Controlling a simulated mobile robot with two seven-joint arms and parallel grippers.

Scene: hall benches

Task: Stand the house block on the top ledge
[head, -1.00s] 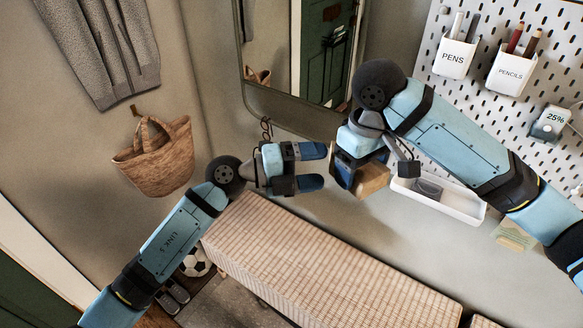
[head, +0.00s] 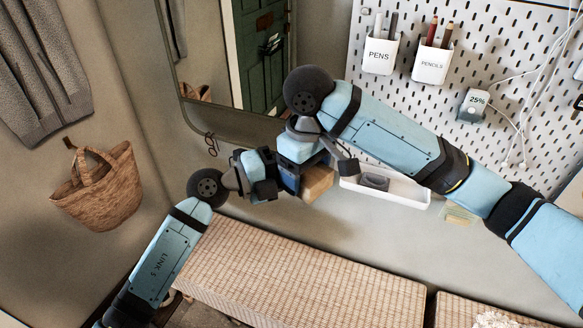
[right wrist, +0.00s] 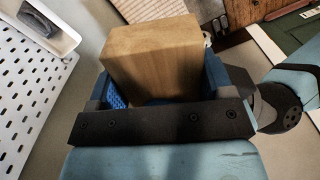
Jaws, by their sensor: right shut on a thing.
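A tan wooden block (head: 318,183), taken to be the house block, is held in my right gripper (head: 296,178). In the right wrist view the block (right wrist: 150,58) sits between the blue-padded fingers of that gripper (right wrist: 160,92), and one broad plain face shows. Its far side is hidden. My left gripper (head: 266,182) is right beside the right gripper, pointing at it. Its fingertips are hidden or overlapped there, so I cannot tell whether it touches the block. No ledge can be clearly identified as the top one.
A white tray (head: 408,195) with a grey item is on the wall just right of the block; it also shows in the right wrist view (right wrist: 66,40). A pegboard (head: 500,70) with pen cups is above. A woven bench (head: 300,280) is below. A mirror (head: 212,112) and basket (head: 103,190) are left.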

